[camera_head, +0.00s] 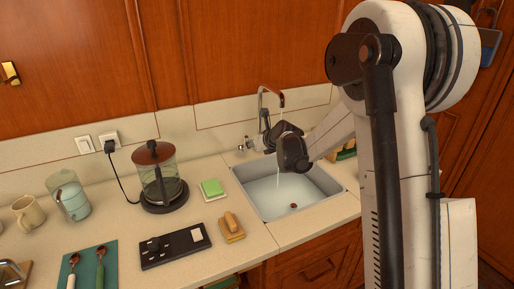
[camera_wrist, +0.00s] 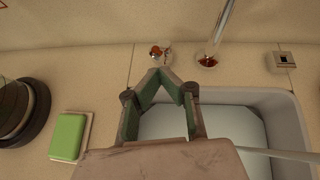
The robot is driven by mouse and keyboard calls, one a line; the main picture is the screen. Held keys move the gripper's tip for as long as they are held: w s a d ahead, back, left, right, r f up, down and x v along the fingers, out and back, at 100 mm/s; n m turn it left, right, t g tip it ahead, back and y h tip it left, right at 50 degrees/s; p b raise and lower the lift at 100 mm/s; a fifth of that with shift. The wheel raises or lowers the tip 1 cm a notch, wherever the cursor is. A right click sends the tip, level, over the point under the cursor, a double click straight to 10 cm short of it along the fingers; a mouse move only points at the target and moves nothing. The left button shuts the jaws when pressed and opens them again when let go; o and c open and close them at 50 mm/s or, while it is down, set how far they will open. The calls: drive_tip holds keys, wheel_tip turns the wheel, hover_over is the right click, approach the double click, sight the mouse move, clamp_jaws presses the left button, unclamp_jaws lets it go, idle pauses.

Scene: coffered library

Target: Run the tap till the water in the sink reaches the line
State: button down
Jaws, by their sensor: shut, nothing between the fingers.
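The sink (camera_head: 335,187) is a pale basin set in the counter; its rim also shows in the wrist view (camera_wrist: 282,98). Pale, bluish water (camera_head: 268,190) appears to lie in it, with a small red-brown round piece near the front. I cannot make out the line. The chrome tap (camera_head: 262,97) arches over the basin, and a thin stream seems to fall from its spout. My gripper (camera_head: 257,143) is at the tap's left side, shut and empty. In the wrist view its fingertips (camera_wrist: 160,70) meet just short of a small knob (camera_wrist: 160,51) with an orange-red top.
A green sponge (camera_head: 212,188) and a wooden brush (camera_head: 231,224) lie left of the sink. Farther left are a black panel (camera_head: 175,247), a glass coffee maker (camera_head: 160,178) and a glass jug (camera_head: 70,194). The backsplash is close behind the tap.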

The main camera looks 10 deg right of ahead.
drive_tip(key=shift+w+a+r, duration=0.1)
drive_tip(key=shift+w+a, duration=0.05)
drive_tip(key=shift+w, duration=0.15)
drive_tip(key=shift+w+a+r+b, duration=0.1)
drive_tip(key=shift+w+r+b, duration=0.1)
drive_tip(key=shift+w+r, duration=0.3)
drive_tip(key=shift+w+a+r+b, duration=0.1)
drive_tip(key=shift+w+r+b, duration=0.15)
drive_tip(key=shift+w, duration=0.4)
drive_tip(key=shift+r, duration=0.25)
